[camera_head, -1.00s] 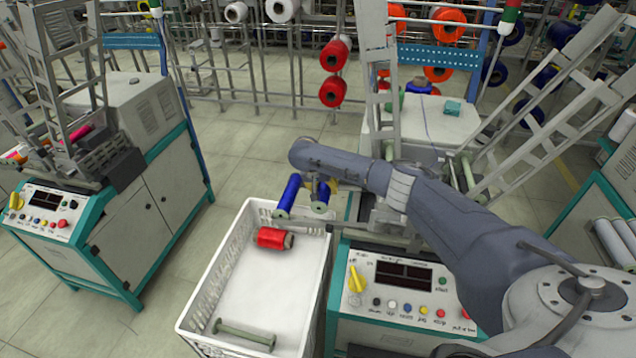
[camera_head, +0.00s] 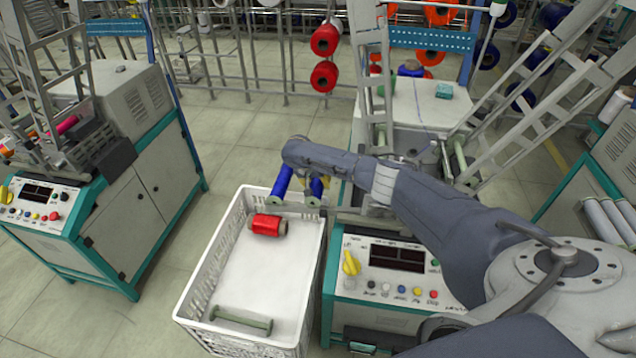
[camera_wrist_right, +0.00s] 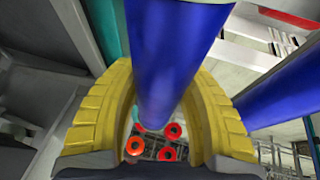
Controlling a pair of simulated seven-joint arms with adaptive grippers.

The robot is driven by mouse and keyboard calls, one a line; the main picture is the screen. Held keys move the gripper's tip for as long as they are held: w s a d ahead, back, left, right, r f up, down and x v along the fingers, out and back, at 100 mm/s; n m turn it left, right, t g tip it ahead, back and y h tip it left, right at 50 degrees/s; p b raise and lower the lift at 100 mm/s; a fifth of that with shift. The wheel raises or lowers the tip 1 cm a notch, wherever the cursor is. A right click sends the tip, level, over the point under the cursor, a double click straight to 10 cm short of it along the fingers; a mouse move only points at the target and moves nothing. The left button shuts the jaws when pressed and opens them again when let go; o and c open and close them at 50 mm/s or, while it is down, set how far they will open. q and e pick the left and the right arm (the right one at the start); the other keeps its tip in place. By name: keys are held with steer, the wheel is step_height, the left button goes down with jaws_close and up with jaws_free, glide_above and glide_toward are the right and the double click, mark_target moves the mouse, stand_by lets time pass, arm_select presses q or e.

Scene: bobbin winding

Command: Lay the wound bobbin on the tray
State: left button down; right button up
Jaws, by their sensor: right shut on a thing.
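My right gripper (camera_head: 323,183) is shut around a blue wound bobbin (camera_head: 316,187), just beyond the far right corner of the white crate-like tray (camera_head: 205,262). In the right wrist view its yellow fingers (camera_wrist_right: 155,120) flank the blue bobbin (camera_wrist_right: 170,50). A second blue bobbin (camera_head: 282,182) stands tilted to the left of the held one; it also shows in the wrist view (camera_wrist_right: 280,98), outside the fingers. A red bobbin (camera_head: 268,225) lies in the far part of the tray. My left gripper is out of view.
A greenish empty bobbin (camera_head: 241,319) lies in the near end of the tray, whose middle is bare. A winding machine with a control panel (camera_head: 392,275) adjoins the tray on the right. Another machine (camera_head: 140,215) stands left, with clear floor between.

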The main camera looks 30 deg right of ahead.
steer(key=o, duration=1.4)
steer(key=shift+o, duration=0.2)
steer(key=shift+r, duration=0.1)
steer(key=v, duration=1.2)
steer(key=shift+d, duration=0.1)
